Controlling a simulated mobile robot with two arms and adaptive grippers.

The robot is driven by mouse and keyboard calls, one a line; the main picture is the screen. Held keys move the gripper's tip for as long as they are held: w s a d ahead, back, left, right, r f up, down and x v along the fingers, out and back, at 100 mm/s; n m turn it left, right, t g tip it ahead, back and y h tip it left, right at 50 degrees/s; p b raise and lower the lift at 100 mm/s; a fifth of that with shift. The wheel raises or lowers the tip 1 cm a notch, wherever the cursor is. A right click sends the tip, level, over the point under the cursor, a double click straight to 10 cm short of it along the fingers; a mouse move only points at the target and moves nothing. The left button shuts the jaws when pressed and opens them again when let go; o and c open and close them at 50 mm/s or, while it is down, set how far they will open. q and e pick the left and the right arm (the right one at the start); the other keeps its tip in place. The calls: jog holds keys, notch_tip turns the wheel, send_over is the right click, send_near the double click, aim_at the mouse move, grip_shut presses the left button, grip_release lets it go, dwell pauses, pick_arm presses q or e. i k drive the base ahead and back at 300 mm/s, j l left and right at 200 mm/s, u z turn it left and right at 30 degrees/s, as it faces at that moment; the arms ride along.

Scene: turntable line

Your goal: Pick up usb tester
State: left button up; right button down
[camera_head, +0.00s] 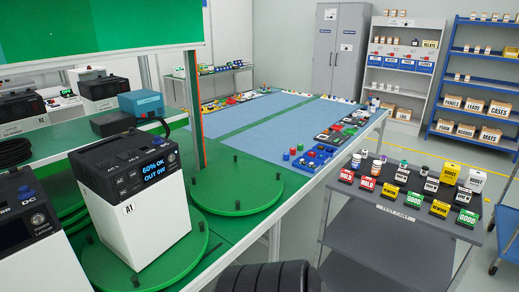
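I cannot pick out the usb tester for sure in the head view. A grey cart labelled "TEST CART" (372,218) at the right holds several small blocks and items too small to identify. A white and black power unit (142,215) labelled A1 stands upright on a green turntable disc (190,275) at the left. Its screen reads "60% OK OUT 0W". Neither of my grippers shows in the view. A black ribbed part (265,278) at the bottom edge is cut off, and I cannot tell what it is.
An empty green disc (235,185) lies beside the unit. A blue-topped table (270,118) behind has small parts along its edges and a clear middle. A shelf with more units (100,85) is at the left. Floor is free between table and cart.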

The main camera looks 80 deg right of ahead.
aim_at(383, 159)
jog(key=z, duration=3.6)
jog(key=i+j+z, duration=0.1)
jog(key=z, duration=0.4)
jog(key=i+j+z, duration=0.2)
jog(key=z, duration=0.3)
